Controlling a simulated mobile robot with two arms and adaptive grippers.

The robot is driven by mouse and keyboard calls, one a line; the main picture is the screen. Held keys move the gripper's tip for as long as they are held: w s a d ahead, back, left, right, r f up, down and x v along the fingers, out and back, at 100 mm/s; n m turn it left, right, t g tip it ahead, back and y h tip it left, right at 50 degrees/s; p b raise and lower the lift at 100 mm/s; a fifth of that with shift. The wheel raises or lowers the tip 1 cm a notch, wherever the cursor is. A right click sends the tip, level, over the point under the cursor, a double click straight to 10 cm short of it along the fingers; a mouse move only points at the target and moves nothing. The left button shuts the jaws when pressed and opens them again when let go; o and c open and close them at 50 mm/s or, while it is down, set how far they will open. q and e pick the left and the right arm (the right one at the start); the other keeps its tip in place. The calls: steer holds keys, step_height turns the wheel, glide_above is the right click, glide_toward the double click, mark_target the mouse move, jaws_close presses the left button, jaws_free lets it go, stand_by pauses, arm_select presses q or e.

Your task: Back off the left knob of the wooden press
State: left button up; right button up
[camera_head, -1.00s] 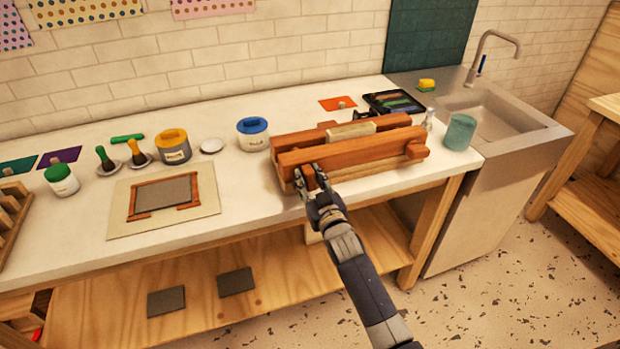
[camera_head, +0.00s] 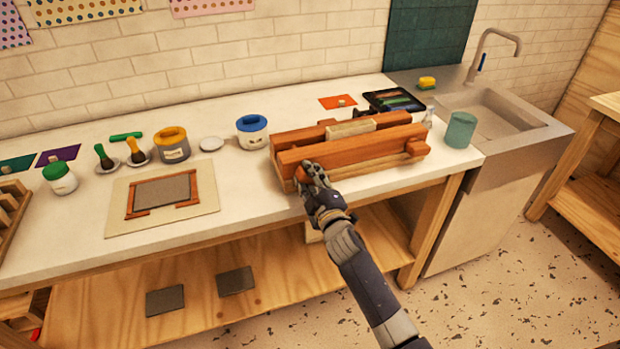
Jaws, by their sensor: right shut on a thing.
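The wooden press (camera_head: 350,151) stands on the white worktop, right of the middle, with a pale block (camera_head: 350,128) between its reddish beams. Its right knob (camera_head: 417,147) shows at the right end of the front beam. Its left knob (camera_head: 310,174) is at the left end of that beam, mostly hidden by my right gripper. My right gripper (camera_head: 310,178) is shut on the left knob, reaching up to it from the front. The exact finger contact is small and partly hidden. My left gripper is not in view.
A teal cup (camera_head: 460,130) stands close to the right of the press, beside the sink (camera_head: 490,118). A blue-lidded tub (camera_head: 252,132) stands near its left end. A board with a brown frame (camera_head: 163,198) lies further left. The worktop's front edge passes below my gripper.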

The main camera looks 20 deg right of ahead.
steer(key=shift+w+r+n, duration=0.1)
steer(key=shift+r+n, duration=0.15)
steer(key=shift+n, duration=0.75)
steer(key=shift+w+r+n, duration=0.1)
steer(key=shift+r+n, duration=0.1)
steer(key=shift+n, duration=0.8)
steer(key=o, duration=0.9)
steer(key=shift+w+a+f, duration=0.1)
steer(key=shift+w+f, duration=0.15)
steer(key=shift+f, duration=0.05)
steer(key=shift+s, duration=0.1)
steer(key=shift+s, duration=0.1)
steer(key=shift+s+f, duration=0.15)
steer(key=shift+s, duration=0.15)
steer(key=s, duration=1.1)
steer(key=shift+d, duration=0.25)
